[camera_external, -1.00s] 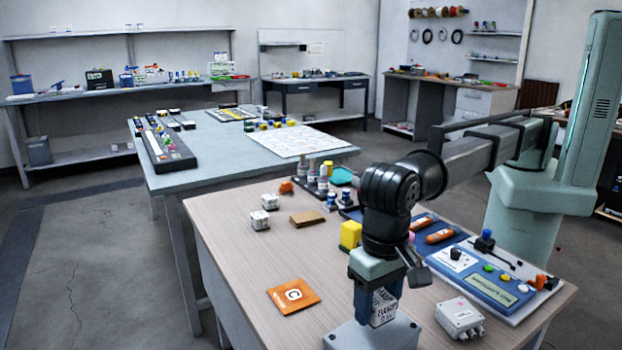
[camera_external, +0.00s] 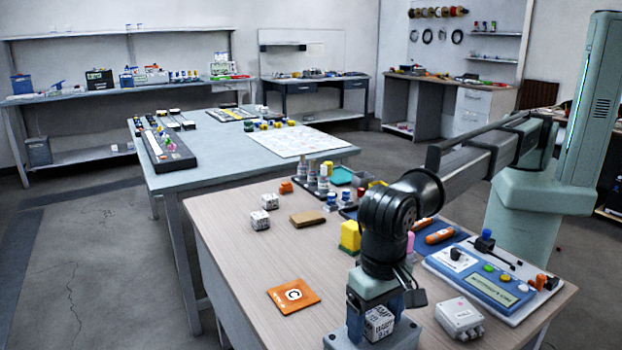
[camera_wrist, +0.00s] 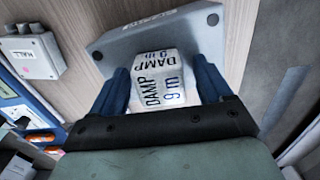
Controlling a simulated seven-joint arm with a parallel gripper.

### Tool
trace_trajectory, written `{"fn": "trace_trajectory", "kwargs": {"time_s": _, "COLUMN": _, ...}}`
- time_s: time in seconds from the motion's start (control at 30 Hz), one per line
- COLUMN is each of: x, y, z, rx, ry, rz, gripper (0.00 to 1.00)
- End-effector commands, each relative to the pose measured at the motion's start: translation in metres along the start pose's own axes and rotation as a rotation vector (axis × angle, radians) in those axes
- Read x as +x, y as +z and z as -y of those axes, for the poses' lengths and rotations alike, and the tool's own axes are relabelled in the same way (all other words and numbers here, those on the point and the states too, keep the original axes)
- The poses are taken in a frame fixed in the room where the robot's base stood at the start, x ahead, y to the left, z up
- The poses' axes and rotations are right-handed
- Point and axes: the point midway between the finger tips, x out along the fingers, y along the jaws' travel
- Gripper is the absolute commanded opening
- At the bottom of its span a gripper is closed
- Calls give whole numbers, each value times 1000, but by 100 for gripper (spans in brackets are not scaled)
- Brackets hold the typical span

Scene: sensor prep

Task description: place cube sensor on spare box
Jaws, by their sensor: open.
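The cube sensor is a small white cube (camera_external: 379,323) with dark lettering; in the wrist view the cube (camera_wrist: 160,80) reads "DAMP 9 m". It appears to rest on top of the grey spare box (camera_external: 405,334) at the table's near edge. In the wrist view the spare box (camera_wrist: 112,42) extends behind and to both sides of the cube. My gripper (camera_wrist: 165,76) is open, with one blue finger on each side of the cube. It is also low over the box in the external view (camera_external: 382,312). The cube's underside is hidden.
A light grey junction box (camera_external: 460,317) stands just right of the spare box. A control panel (camera_external: 490,280) lies behind it. Free tabletop lies at left.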

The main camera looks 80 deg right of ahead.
Motion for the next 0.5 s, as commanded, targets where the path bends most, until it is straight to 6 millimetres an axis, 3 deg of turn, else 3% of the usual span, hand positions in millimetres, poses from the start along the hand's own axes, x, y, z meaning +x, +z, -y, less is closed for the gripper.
{"fn": "trace_trajectory", "kwargs": {"time_s": 0.27, "x": -3, "y": 0, "z": 0, "rx": 0, "ry": -1, "rz": 0, "gripper": 78}}
{"fn": "trace_trajectory", "kwargs": {"time_s": 0.5, "x": -32, "y": 0, "z": 0, "rx": 0, "ry": -2, "rz": 0, "gripper": 78}}
